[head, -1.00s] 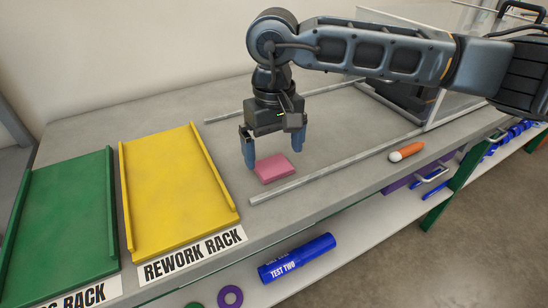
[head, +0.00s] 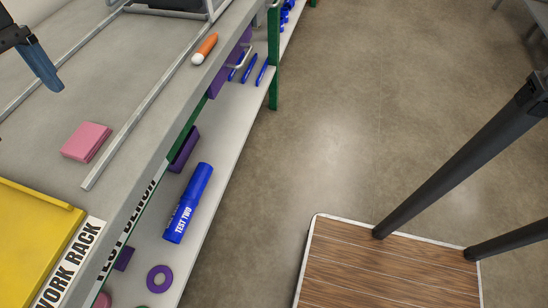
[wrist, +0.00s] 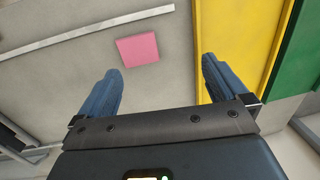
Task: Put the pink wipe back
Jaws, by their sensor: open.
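The pink wipe (head: 86,141) is a small flat pink block lying on the grey bench top, beside the front end of a metal rail. It also shows in the wrist view (wrist: 138,48), ahead of and between the lines of my two blue fingers. My gripper (wrist: 161,72) is open and empty, with bench surface visible between its fingers. It is apart from the wipe. In the head view only one blue finger (head: 43,66) shows clearly at the upper left; the rest is out of frame.
Below, a shelf holds a blue TEST TWO cylinder (head: 188,203) and purple ring (head: 160,278). A wood-topped surface (head: 385,265) stands right.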

